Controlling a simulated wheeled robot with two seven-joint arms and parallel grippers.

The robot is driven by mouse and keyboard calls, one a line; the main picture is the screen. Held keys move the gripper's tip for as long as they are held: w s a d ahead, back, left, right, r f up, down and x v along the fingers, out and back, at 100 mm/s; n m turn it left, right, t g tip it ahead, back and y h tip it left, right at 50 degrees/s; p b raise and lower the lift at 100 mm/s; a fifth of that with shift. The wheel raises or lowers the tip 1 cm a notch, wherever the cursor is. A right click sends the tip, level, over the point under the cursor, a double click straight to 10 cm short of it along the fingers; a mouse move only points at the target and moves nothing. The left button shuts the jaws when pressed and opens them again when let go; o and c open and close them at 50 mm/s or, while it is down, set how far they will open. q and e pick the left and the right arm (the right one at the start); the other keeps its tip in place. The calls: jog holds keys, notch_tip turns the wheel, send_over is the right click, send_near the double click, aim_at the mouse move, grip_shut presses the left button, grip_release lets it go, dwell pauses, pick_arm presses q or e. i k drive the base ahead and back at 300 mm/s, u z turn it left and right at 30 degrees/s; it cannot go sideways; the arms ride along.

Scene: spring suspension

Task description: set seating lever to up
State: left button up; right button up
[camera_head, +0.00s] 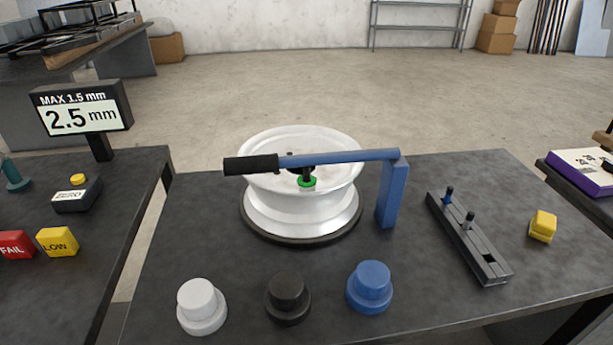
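The seating lever (338,158) is a blue bar with a black grip (251,165) at its left end. It joins the top of a blue upright post (390,195) on the table. The lever lies almost level across the top of a white wheel rim (300,212), with its grip sticking out past the rim's left edge. A green ring (307,182) on a dark stem shows just under the bar, in the rim's middle. I cannot tell whether the bar touches the stem. Neither of my grippers is in view.
White (202,306), black (287,297) and blue (371,286) stepped knobs stand along the table's front. A dark slotted rack (468,238) and a yellow block (543,226) are at right. A left table holds a display (82,112) reading "2.5 mm", "MAX 1.5 mm", and FAIL and LOW blocks.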

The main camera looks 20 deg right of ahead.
aim_at(241, 166)
jog(key=z, duration=0.65)
jog(key=k, duration=0.95)
jog(key=u, duration=1)
jog(key=i, duration=0.45)
jog(key=z, duration=0.1)
